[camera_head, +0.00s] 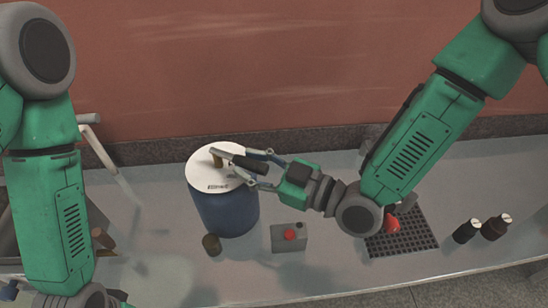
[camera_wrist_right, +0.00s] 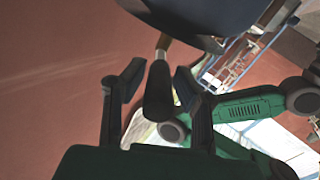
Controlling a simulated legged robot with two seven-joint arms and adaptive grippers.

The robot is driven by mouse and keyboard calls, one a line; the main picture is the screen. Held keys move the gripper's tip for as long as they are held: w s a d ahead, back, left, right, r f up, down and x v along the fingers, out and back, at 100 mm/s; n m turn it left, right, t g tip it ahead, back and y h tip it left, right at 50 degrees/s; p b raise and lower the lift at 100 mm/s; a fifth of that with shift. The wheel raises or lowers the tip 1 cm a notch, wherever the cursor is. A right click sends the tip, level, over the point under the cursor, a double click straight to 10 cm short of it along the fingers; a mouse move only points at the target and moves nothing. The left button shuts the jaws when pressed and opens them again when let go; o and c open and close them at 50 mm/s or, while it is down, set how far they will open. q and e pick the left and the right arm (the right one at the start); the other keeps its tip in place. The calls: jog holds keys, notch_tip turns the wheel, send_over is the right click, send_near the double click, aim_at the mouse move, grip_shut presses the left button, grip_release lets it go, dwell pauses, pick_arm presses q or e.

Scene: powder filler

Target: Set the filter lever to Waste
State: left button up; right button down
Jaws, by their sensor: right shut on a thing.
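The filter lever (camera_head: 249,163) is a dark handle with a brass-coloured pivot on top of a blue drum (camera_head: 225,213) with a white lid (camera_head: 203,168). Small dark lettering on the lid is too small to read. My right gripper (camera_head: 259,168) reaches in from the right and is shut on the lever. In the right wrist view, the dark handle (camera_wrist_right: 158,92) lies between the two fingers (camera_wrist_right: 158,82), with its brass stem running up to the drum. My left arm hangs at the left; its fingers are out of view.
A grey box with a red button (camera_head: 289,236) and a small brown cylinder (camera_head: 211,244) stand in front of the drum. A dark grid mat (camera_head: 408,236) with a red object (camera_head: 391,223) lies to the right. Two dark bottles (camera_head: 466,231) (camera_head: 496,226) stand farther right.

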jog(key=shift+s+a+r+m+t+h+p, duration=0.2)
jog(key=shift+s+a+m+t+h, duration=0.1)
jog(key=shift+m+t+h, duration=0.4)
jog(key=shift+s+a+r+m+t+h+p, duration=0.15)
jog(key=shift+s+a+m+t+h, duration=0.2)
jog(key=shift+t, duration=0.55)
jog(key=shift+w, duration=0.1)
jog(key=c, duration=1.4)
grip_release()
jog(key=shift+o, duration=0.7)
jog(key=shift+a+f, duration=0.15)
jog(key=shift+a, duration=0.05)
